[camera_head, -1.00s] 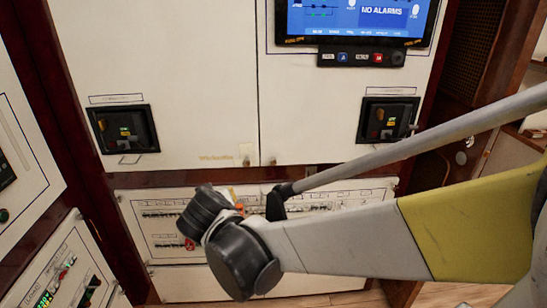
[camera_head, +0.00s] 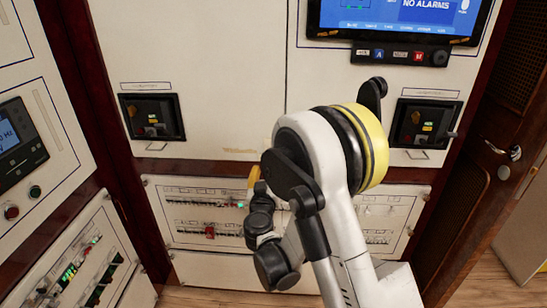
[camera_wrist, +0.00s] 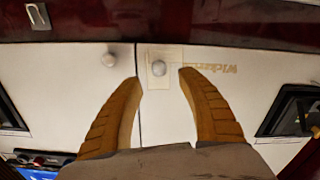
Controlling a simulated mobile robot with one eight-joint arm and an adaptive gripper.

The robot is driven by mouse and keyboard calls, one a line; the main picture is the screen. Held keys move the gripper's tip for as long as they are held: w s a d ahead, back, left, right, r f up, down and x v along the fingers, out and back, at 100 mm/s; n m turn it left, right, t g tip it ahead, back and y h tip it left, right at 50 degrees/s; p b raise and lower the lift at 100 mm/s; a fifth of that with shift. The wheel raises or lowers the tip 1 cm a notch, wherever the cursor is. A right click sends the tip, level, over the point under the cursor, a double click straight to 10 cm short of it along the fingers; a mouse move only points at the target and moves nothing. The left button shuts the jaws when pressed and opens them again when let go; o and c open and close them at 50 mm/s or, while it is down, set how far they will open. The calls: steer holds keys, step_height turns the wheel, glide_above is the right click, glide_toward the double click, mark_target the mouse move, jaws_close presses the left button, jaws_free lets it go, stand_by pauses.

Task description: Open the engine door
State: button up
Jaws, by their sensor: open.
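Two white upper cabinet doors meet at a seam; I cannot tell which panel is the engine door. The left door (camera_head: 215,50) and right door (camera_head: 297,75) show in the head view. In the wrist view, which is upside down, one round knob (camera_wrist: 159,68) sits on a pale plate beside the seam, and a second knob (camera_wrist: 110,60) sits on the other door. My gripper (camera_wrist: 160,73) is open, its two tan fingers either side of the plate knob, apart from it in the picture. I cannot tell the depth gap. In the head view my arm hides the knobs.
A breaker panel (camera_head: 200,215) lies below, behind my gripper. A screen (camera_head: 400,18) is above right. A brown wooden door (camera_head: 480,150) stands at right, and side control panels (camera_head: 20,145) at left.

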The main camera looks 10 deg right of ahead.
steer(key=b+x, duration=0.1)
steer(key=x, duration=0.6)
steer(key=shift+f+b, duration=0.1)
steer(key=shift+b, duration=0.25)
jaws_close()
